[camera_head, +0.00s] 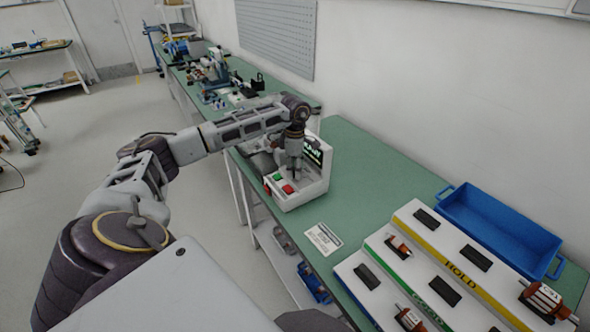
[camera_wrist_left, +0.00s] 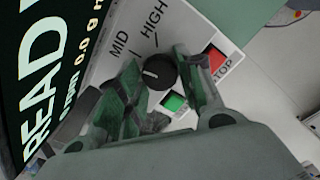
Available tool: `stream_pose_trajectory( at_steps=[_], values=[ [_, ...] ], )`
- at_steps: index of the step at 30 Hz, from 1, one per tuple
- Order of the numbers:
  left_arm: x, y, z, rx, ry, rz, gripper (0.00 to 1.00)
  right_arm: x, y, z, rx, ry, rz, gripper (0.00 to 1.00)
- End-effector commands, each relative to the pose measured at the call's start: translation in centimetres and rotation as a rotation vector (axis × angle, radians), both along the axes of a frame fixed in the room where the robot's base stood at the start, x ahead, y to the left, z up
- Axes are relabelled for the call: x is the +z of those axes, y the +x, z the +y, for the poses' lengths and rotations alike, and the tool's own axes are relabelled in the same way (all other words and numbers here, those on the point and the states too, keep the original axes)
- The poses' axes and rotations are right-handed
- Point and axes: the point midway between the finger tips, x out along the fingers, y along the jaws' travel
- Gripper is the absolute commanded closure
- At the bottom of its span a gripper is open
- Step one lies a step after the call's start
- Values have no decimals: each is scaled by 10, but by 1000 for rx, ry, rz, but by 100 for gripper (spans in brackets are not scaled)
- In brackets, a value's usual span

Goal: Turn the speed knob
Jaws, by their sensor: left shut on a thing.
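The white test box (camera_head: 312,190) stands on the green bench, with a dark screen, a green button and a red button. In the left wrist view the black round speed knob (camera_wrist_left: 159,71) sits on its panel, near the printed labels MID and HIGH. A short white mark shows on the knob, towards its left side. My left gripper (camera_head: 293,170) points down at the panel from above. In the left wrist view its fingers (camera_wrist_left: 165,85) are on either side of the knob, shut on it. The knob is hidden in the head view. My right gripper is not in view.
The green START-side button (camera_wrist_left: 174,102) and red STOP button (camera_wrist_left: 216,60) lie close beside the fingers. A white card (camera_head: 323,238), a stepped rack with rotors (camera_head: 430,237) and an empty blue tray (camera_head: 500,230) are to the right. Bench space behind the box is clear.

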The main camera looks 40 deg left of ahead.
Motion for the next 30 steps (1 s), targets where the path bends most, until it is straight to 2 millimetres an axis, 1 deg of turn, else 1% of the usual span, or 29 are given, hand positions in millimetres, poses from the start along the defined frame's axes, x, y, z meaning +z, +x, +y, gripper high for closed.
stream_pose_trajectory(
  at_steps=[4,10,26,27,30],
  values=[
    [0,0,0,-80,1,-1,87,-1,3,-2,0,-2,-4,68],
    [0,0,0,-150,0,0,87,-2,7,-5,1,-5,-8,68],
    [0,0,0,-177,0,0,87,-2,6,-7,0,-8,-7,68],
    [0,0,0,-177,0,0,61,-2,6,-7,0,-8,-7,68],
    [0,0,0,-177,0,0,48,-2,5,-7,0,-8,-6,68]
  ],
)
